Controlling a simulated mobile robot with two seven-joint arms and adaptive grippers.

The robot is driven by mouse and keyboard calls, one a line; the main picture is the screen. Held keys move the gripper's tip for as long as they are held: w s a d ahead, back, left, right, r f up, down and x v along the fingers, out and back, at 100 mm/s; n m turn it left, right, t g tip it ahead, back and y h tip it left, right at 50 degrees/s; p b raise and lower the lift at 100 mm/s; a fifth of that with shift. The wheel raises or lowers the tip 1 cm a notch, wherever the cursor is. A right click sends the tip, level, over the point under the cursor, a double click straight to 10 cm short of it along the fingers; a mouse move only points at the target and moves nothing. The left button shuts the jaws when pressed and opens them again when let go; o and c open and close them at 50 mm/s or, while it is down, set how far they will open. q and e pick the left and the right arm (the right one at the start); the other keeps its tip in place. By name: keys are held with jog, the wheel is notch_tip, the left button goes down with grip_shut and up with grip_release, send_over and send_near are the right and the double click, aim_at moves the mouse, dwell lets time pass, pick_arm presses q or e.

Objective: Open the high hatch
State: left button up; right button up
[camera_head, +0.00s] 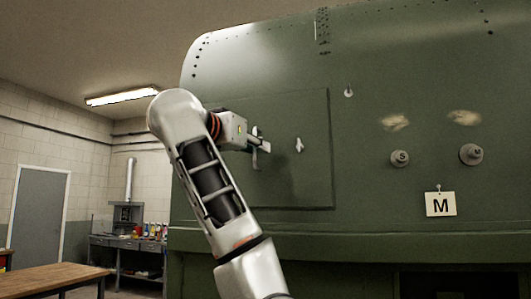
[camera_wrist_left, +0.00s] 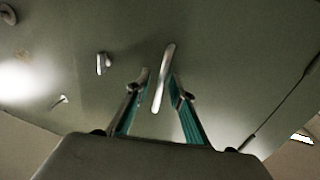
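The hatch is a square green panel (camera_head: 315,180) set in the green fuselage side, and it appears closed. A silver bar handle (camera_wrist_left: 164,80) shows in the left wrist view. A small latch (camera_head: 299,145) sits on the panel to the right of my left gripper; a small latch also shows in the left wrist view (camera_wrist_left: 103,63). My left gripper (camera_head: 260,145) is in front of the panel. In the left wrist view its fingers (camera_wrist_left: 160,83) are open, one on each side of the bar handle, with gaps visible. My right gripper is not in view.
A workbench (camera_head: 128,243) and a wooden table (camera_head: 50,280) stand at the left.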

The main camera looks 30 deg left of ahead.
pick_arm(q)
jog(key=shift+w, duration=0.1)
dwell(0.3)
grip_shut()
jog(key=shift+a, duration=0.1)
